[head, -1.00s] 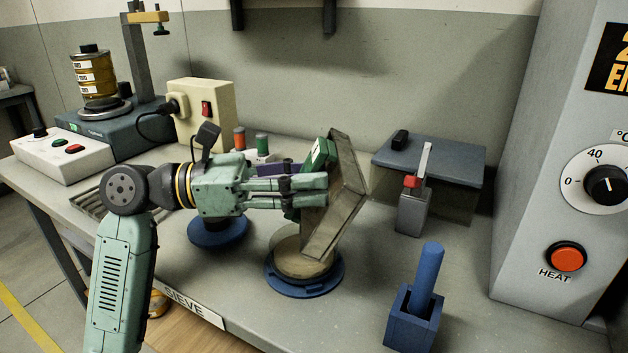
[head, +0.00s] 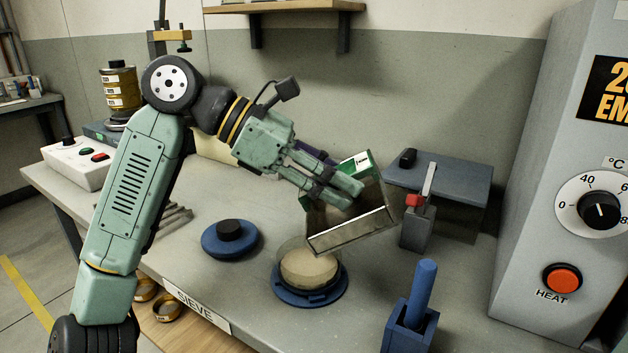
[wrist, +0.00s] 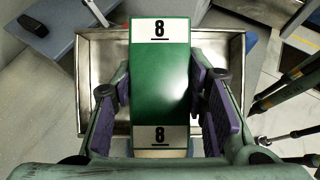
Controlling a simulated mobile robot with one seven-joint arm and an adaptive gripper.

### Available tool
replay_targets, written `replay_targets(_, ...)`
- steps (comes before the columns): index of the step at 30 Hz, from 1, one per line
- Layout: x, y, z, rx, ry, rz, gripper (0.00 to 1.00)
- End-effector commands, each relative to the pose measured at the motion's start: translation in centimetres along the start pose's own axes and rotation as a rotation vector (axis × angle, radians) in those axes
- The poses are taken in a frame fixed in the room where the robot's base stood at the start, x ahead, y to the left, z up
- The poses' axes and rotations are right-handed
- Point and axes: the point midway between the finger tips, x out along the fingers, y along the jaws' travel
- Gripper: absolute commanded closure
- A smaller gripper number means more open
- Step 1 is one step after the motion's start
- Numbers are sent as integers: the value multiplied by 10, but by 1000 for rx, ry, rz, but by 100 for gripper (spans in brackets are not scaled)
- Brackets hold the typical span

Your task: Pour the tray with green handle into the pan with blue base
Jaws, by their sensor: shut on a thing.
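My gripper (head: 338,187) is shut on the green handle (wrist: 160,85) of a metal tray (head: 352,238). The handle bears the label 8 in the wrist view, where the tray (wrist: 232,85) shows behind it. The tray is held tilted above the bench, its rim a little above and to the right of the pan. The pan with blue base (head: 312,299) stands on the bench and has a clear wall. Pale sandy material (head: 310,266) is in the pan. The part of the tray's inside that shows looks bare; the rest is hidden.
A blue disc with a black knob (head: 230,240) lies left of the pan. A blue holder with a blue rod (head: 410,320) stands at the front right. A grey box with a red-tipped lever (head: 418,225) and a blue-grey platform (head: 450,178) are behind. The heater cabinet (head: 540,220) bounds the right side.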

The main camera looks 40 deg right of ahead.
Motion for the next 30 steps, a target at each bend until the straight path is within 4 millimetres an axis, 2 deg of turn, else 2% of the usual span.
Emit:
replay_targets(7, -1, 0, 11, 3, 97, -1, 98)
replay_targets(18, 3, 0, 23, 2, 355, -3, 98)
replay_targets(30, 7, 0, 24, -1, 496, -3, 98)
